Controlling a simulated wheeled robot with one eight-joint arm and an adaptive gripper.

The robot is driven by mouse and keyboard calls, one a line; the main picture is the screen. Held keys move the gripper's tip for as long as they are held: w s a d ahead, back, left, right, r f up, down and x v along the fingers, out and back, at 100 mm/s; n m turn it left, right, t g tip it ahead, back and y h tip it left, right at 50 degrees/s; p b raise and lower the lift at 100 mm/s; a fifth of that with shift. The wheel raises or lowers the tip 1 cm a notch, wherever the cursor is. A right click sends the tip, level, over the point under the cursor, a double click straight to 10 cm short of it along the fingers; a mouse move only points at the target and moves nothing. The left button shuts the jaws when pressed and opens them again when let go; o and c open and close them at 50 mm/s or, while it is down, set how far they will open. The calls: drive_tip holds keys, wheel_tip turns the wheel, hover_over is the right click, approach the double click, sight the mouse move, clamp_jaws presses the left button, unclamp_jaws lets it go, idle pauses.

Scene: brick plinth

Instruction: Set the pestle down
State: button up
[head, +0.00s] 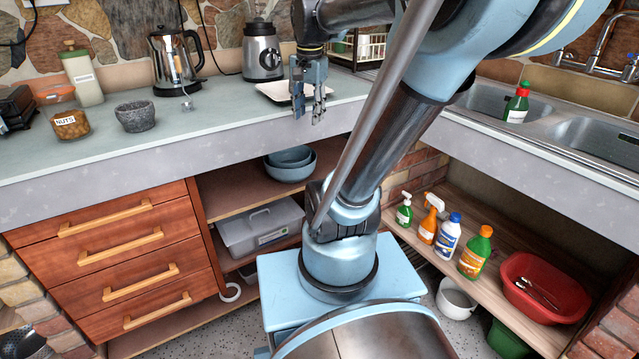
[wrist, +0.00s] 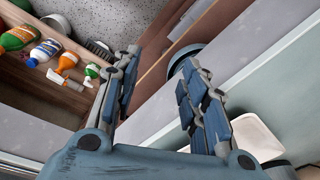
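My gripper (head: 309,112) is over the front part of the counter, just in front of the white tray (head: 272,92). In the wrist view my gripper (wrist: 160,62) has its two fingers spread wide, with nothing between them. A dark grey stone mortar (head: 135,117) stands upright on the counter to the left, well away from my gripper. I cannot make out a pestle for certain in either view. A small grey piece (head: 187,104) is in front of the kettle, too small to identify.
The kettle (head: 174,62) and blender (head: 262,52) stand behind on the counter (head: 225,112). A nuts jar (head: 70,124) is left of the mortar. Bottles (head: 447,238) and a red basin (head: 545,287) are on the low right shelf.

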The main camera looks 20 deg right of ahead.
drive_tip(key=s+f+n, duration=0.9)
drive_tip(key=s+f, duration=0.3)
drive_tip(key=f, duration=0.4)
drive_tip(key=shift+d+f+t, duration=0.15)
drive_tip(key=shift+f+t, duration=0.1)
drive_tip(key=shift+t, duration=0.15)
